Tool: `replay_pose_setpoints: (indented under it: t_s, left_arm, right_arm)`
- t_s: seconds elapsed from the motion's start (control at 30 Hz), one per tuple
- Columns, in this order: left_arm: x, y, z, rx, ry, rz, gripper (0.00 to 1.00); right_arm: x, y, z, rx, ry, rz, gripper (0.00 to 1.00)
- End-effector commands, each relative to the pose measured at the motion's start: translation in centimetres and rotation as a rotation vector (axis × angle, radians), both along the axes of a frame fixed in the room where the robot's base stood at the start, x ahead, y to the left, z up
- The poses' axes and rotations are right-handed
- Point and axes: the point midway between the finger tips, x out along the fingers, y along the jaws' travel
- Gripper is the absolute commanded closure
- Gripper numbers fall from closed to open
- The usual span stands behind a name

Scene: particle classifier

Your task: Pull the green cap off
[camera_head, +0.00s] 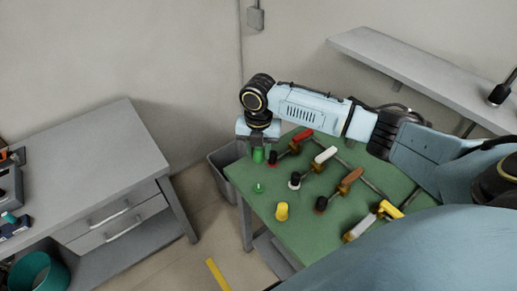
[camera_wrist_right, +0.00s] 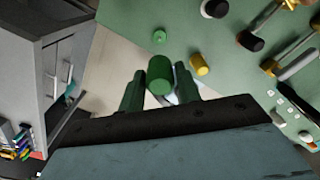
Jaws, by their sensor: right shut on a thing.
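My right gripper (camera_head: 258,146) is shut on the green cap (camera_head: 258,156), a plain green cylinder, near the far left corner of the green table (camera_head: 240,172). In the right wrist view the green cap (camera_wrist_right: 160,74) sits between the two fingers of my right gripper (camera_wrist_right: 159,88). A small, low green piece (camera_head: 258,188) is on the table, apart from the cap; it also shows in the right wrist view (camera_wrist_right: 159,36). My left gripper is not in view.
A yellow cylinder (camera_head: 282,211) stands on the table. Handled clamps in red (camera_head: 302,135), white (camera_head: 325,155), brown (camera_head: 351,177) and yellow (camera_head: 390,209) lie to the right. A grey bin (camera_head: 224,166) stands behind the table's left edge. A grey drawer desk (camera_head: 90,165) is at left.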

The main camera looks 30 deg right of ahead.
Motion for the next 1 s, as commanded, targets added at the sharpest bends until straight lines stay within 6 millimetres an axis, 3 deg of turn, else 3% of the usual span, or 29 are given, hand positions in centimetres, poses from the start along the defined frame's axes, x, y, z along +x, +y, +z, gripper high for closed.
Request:
replay_pose_setpoints:
  t_s: [0.17,0.57,1.0]
  left_arm:
    - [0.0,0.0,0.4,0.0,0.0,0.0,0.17]
    - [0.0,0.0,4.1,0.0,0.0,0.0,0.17]
    - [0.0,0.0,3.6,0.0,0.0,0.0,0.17]
  right_arm:
    - [0.0,0.0,0.4,0.0,0.0,0.0,0.89]
    - [0.0,0.0,3.2,0.001,0.001,0.0,0.89]
    - [0.0,0.3,3.0,0.003,-0.001,-0.054,0.89]
